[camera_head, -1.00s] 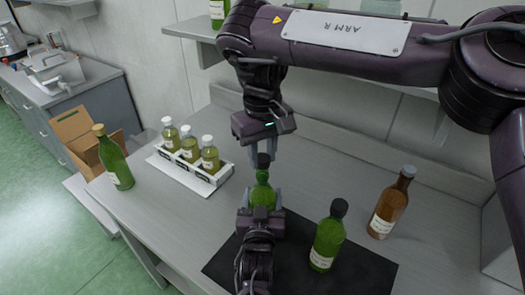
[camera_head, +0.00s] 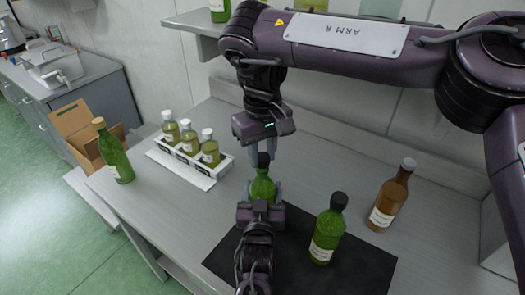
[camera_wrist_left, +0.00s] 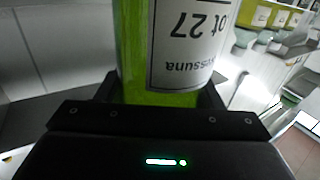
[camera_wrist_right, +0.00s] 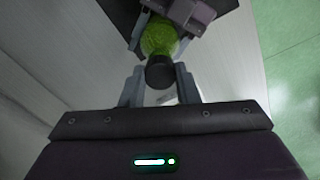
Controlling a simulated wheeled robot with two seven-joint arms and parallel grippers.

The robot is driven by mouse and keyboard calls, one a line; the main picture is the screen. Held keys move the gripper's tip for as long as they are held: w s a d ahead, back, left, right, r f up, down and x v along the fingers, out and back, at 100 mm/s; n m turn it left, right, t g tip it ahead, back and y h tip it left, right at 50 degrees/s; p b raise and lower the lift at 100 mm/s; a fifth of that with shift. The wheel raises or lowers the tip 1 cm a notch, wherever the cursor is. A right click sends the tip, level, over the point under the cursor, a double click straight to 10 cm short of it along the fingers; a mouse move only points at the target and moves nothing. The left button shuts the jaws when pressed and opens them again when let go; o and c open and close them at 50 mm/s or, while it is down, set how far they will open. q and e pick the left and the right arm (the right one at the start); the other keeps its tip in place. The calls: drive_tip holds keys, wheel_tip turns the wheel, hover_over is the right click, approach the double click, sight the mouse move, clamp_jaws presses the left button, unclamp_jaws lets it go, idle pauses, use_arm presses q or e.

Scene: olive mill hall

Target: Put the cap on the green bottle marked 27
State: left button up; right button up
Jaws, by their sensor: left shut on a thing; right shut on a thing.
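My left gripper (camera_head: 261,206) is shut on a green bottle (camera_head: 262,187) and holds it upright over the dark mat. The bottle's label, partly cut off, reads "ot 27" in the left wrist view (camera_wrist_left: 190,35). My right gripper (camera_head: 263,152) points down from above and is shut on a black cap (camera_head: 263,160). The cap is in line with the bottle's top and also shows between the fingers in the right wrist view (camera_wrist_right: 160,72). It hides the bottle's mouth, so I cannot tell whether it is fully seated.
Another green bottle (camera_head: 327,236) with a black top stands on the dark mat (camera_head: 365,268). A brown bottle (camera_head: 389,200) stands behind it at right. A white rack (camera_head: 205,173) holds three small bottles. A cork-topped green bottle (camera_head: 114,157) stands left, near a cardboard box (camera_head: 75,122).

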drive_tip(key=shift+f, duration=0.6)
use_arm(q)
clamp_jaws()
use_arm(e)
drive_tip(key=m, duration=0.6)
drive_tip(key=shift+m, duration=0.4)
drive_tip(key=o, duration=0.9)
drive_tip(key=shift+o, duration=0.2)
drive_tip(key=shift+r, duration=2.3)
drive_tip(key=shift+c, duration=0.3)
